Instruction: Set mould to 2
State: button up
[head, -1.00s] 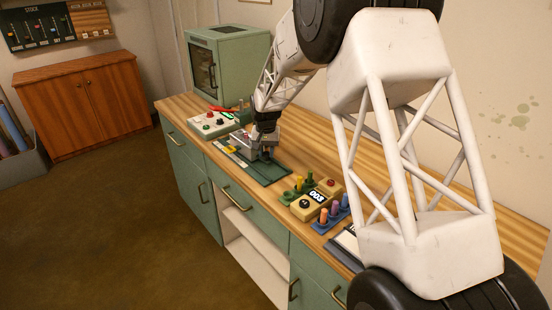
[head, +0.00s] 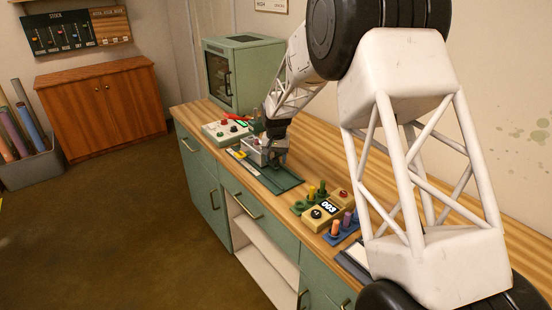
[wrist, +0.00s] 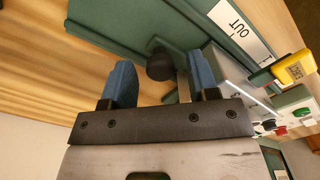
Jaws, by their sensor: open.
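In the wrist view, my gripper (wrist: 162,80) is open, with its two blue fingertips apart. A dark round knob (wrist: 160,64) shows between and a little beyond the fingertips, near a green panel (wrist: 120,30) and a grey metal box (wrist: 238,75). I cannot tell whether the fingers touch the knob, and no mould setting is readable. In the head view, my gripper (head: 273,157) is low over the green mat (head: 282,183) on the bench, beside the grey box, partly hiding it.
A cream control box (head: 225,131) with coloured knobs and a green oven (head: 243,75) stand beyond my gripper. Nearer are a yellow box (head: 316,219) with a dial and a display, apparently 003, and a blue rack (head: 343,232) of coloured pegs. A label (wrist: 238,28) reads OUT.

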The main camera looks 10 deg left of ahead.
jog(key=shift+r, duration=3.85)
jog(key=shift+s+d+r, duration=0.3)
jog(key=shift+d+r, duration=0.1)
jog(key=s+d+r+t, duration=0.1)
jog(key=s+d+r, duration=0.6)
jog(key=s+d, duration=0.4)
jog(key=s+d+r, duration=0.7)
jog(key=s+d, duration=0.1)
jog(key=s, duration=0.4)
jog(key=s+d+f, duration=0.1)
jog(key=s+d, duration=0.2)
jog(key=s, duration=0.7)
jog(key=s+d+f+t, duration=0.1)
jog(key=s+d, duration=0.3)
jog(key=s, duration=0.7)
jog(key=s+d+f, duration=0.1)
jog(key=s+d, duration=0.3)
jog(key=s, duration=0.6)
jog(key=shift+s+t, duration=0.2)
jog(key=shift+t, duration=0.1)
